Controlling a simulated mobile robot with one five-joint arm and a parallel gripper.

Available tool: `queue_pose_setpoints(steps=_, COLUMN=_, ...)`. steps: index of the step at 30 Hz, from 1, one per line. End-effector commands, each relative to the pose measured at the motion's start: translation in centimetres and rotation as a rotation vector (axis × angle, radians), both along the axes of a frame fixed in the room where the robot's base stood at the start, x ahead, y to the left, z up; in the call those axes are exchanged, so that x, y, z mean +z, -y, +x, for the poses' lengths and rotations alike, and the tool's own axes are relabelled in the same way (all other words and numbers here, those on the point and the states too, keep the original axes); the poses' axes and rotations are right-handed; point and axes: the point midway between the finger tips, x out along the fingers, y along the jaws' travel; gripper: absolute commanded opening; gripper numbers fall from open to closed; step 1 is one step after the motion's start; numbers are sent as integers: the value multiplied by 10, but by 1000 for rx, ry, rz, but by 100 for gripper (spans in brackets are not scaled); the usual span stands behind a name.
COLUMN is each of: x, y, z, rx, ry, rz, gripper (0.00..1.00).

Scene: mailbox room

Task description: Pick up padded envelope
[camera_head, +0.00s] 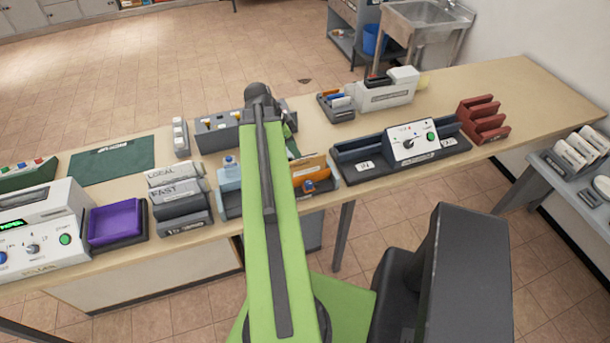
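An orange-tan flat item (311,168), which may be the padded envelope, stands upright in a blue-grey holder (235,212) on the long table. My green arm crosses in front of this holder and hides its middle. The item shows just right of the arm. My arm reaches over the table, with its dark far joint near the back edge. My gripper (290,121) shows only as a small dark part right of the arm's far end. Its fingers are hidden or too small to tell whether it is open or holding something.
Left on the table (545,88) are a purple tray (116,222), grey labelled bins (180,205), a white machine (40,230) and a green mat (112,159). Right are a control box (412,141) and a red rack (484,120). A sink (425,15) stands behind. The right tabletop end is clear.

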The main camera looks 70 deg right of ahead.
Motion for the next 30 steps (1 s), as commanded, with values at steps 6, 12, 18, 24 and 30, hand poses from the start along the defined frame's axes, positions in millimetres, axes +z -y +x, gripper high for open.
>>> queue_pose_setpoints(steps=6, x=-55, y=12, z=-13, rx=0, ry=0, rz=0, gripper=36)
queue_pose_setpoints(steps=12, x=-60, y=16, z=-18, rx=2, ry=0, rz=1, gripper=36)
queue_pose_setpoints(steps=18, x=-75, y=19, z=-19, rx=2, ry=0, rz=1, gripper=36)
queue_pose_setpoints(steps=24, x=-109, y=27, z=-25, rx=1, ry=0, rz=0, gripper=36)
queue_pose_setpoints(steps=30, x=-108, y=29, z=-28, rx=3, ry=0, rz=0, gripper=36)
